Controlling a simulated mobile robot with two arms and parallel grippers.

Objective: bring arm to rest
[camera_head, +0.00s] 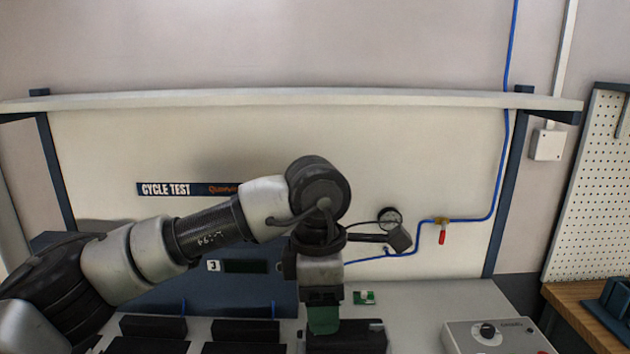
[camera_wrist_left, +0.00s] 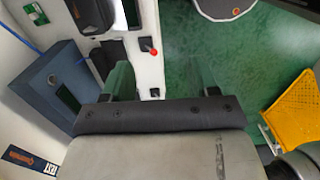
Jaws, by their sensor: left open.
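My left arm reaches in from the left in the head view. Its left gripper (camera_head: 323,318) points down over the front of the bench, at a row of black blocks (camera_head: 245,331). Its green fingers overlap the block behind them in this view; I cannot tell whether they touch it. In the left wrist view the green fingers of the left gripper (camera_wrist_left: 163,82) stand apart with nothing between them. A black lever with a red tip (camera_wrist_left: 152,48) shows beyond the fingers, near the bench edge. My right gripper is not in view.
A grey box with a knob (camera_head: 495,337) stands on the bench at right. Behind are a gauge (camera_head: 390,217), blue tubing and a red-handled valve (camera_head: 442,236). A small green board (camera_head: 364,297) lies right of the gripper. The wrist view shows green floor (camera_wrist_left: 235,65) and a yellow object (camera_wrist_left: 292,110).

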